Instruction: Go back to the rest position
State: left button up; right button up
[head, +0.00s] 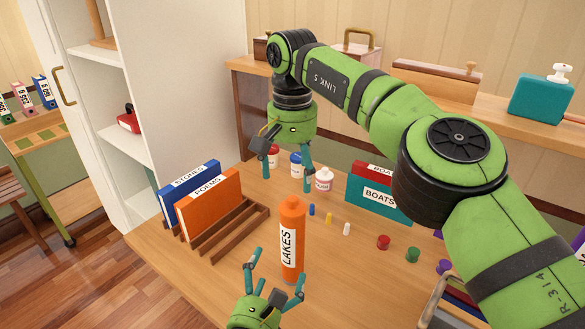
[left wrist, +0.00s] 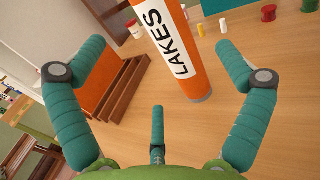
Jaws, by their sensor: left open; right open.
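My left gripper (head: 275,270) is low in the head view. Its teal fingers are spread, open and empty, just in front of an orange tube labelled LAKES (head: 292,222). The tube stands upright on the wooden table (head: 340,275). In the left wrist view the tube (left wrist: 178,45) lies beyond the open fingers (left wrist: 158,75), with a gap to them. My right gripper (head: 286,150) hangs from the green arm at the upper middle. It points down with its fingers apart and empty, in front of the small bottles at the table's back.
A wooden rack (head: 236,232) holds a blue STONES book (head: 190,181) and an orange POEMS book (head: 208,206). Small bottles (head: 324,180), BOATS books (head: 377,200) and several coloured pegs (head: 383,242) stand beyond. A metal-handled item (head: 440,295) is at lower right. A white cabinet (head: 190,90) stands left.

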pick_arm(q)
jog(key=shift+s+a, duration=0.2)
jog(key=shift+s, duration=0.45)
